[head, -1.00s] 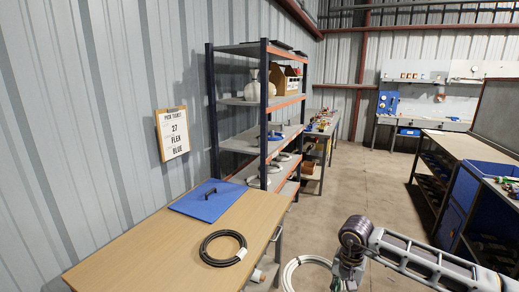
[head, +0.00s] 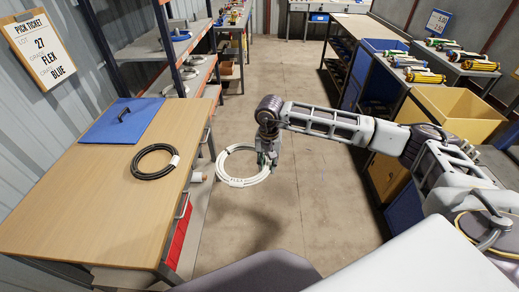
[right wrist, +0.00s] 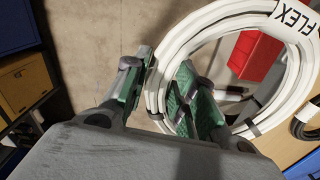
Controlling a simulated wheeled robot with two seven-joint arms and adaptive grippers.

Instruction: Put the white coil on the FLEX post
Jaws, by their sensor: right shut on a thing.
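The white coil (head: 236,182), with a white FLEX label, hangs clear of the table in the aisle. My right gripper (head: 267,158) is shut on the right side of its ring. In the right wrist view the white coil (right wrist: 166,48) passes between the two green-padded fingers (right wrist: 163,82), and its FLEX label shows at the top right. I cannot make out a post marked FLEX in either view. A pick ticket (head: 42,48) on the wall at the left reads 27, FLEX, BLUE. My left gripper is not in view.
A wooden table (head: 75,200) at the left bears a black coil (head: 150,177) and a blue panel with a handle (head: 108,128). Shelving (head: 185,50) with coils stands behind it. A yellow bin (head: 455,108) stands at the right. The concrete floor (head: 285,75) between is open.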

